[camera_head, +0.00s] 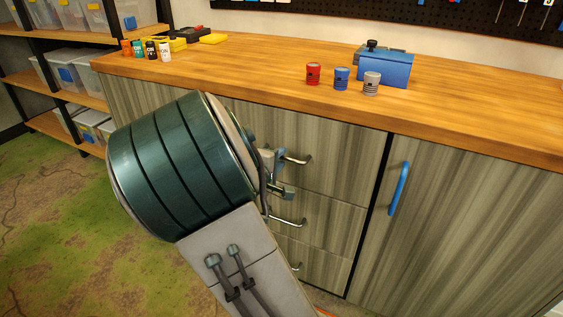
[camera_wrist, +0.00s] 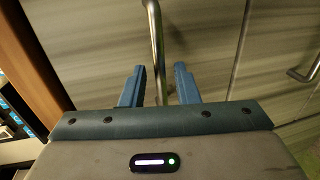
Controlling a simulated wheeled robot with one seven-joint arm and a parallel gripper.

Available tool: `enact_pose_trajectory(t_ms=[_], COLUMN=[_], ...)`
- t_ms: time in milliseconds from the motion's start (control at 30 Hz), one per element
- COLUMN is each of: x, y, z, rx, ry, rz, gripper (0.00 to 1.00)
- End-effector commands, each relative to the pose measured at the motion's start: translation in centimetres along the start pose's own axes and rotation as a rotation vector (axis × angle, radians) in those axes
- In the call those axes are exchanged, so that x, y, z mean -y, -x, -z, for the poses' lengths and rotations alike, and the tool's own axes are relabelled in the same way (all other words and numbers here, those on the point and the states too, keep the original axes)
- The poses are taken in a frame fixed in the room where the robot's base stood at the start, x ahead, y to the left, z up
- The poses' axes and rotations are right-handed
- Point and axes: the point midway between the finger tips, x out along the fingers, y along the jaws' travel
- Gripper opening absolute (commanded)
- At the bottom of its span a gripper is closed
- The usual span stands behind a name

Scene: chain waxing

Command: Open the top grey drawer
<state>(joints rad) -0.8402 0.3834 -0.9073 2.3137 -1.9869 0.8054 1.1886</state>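The top grey drawer (camera_head: 336,161) is the uppermost of three wood-grain drawers under the counter and looks shut. Its metal bar handle (camera_head: 297,160) shows to the right of my gripper (camera_head: 281,175) in the head view, where my arm hides the drawer's left part. In the wrist view the handle (camera_wrist: 156,45) runs between the two blue fingers of my gripper (camera_wrist: 160,82). The fingers are apart, with a gap visible on each side of the bar. I cannot tell how deep the bar sits between them.
The second drawer's handle (camera_head: 290,222) is just below, and also shows in the wrist view (camera_wrist: 305,70). A cabinet door with a blue handle (camera_head: 399,188) stands to the right. The wooden countertop (camera_head: 240,62) overhangs the drawers and carries cans and a blue box (camera_head: 385,70).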

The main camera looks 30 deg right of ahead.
Motion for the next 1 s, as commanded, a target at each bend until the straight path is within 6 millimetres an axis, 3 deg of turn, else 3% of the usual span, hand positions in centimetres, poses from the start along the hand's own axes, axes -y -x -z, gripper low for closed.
enact_pose_trajectory(t_ms=[200, 467, 500, 600, 833, 1000], x=[0.0, 0.0, 0.0, 0.0, 0.0, 0.3], y=[-1.7, -1.8, -1.8, -1.8, -1.6, -0.4], z=[-0.1, 0.0, 0.0, 0.0, 0.2, 2.2], rx=[0.002, 0.000, 0.000, 0.000, -0.003, -0.025], ry=[0.000, -0.001, -0.001, -0.001, 0.000, 0.002], rz=[-0.001, 0.001, 0.001, 0.001, 0.000, 0.001], gripper=[0.28, 0.28, 0.25, 0.00, 0.00, 0.00])
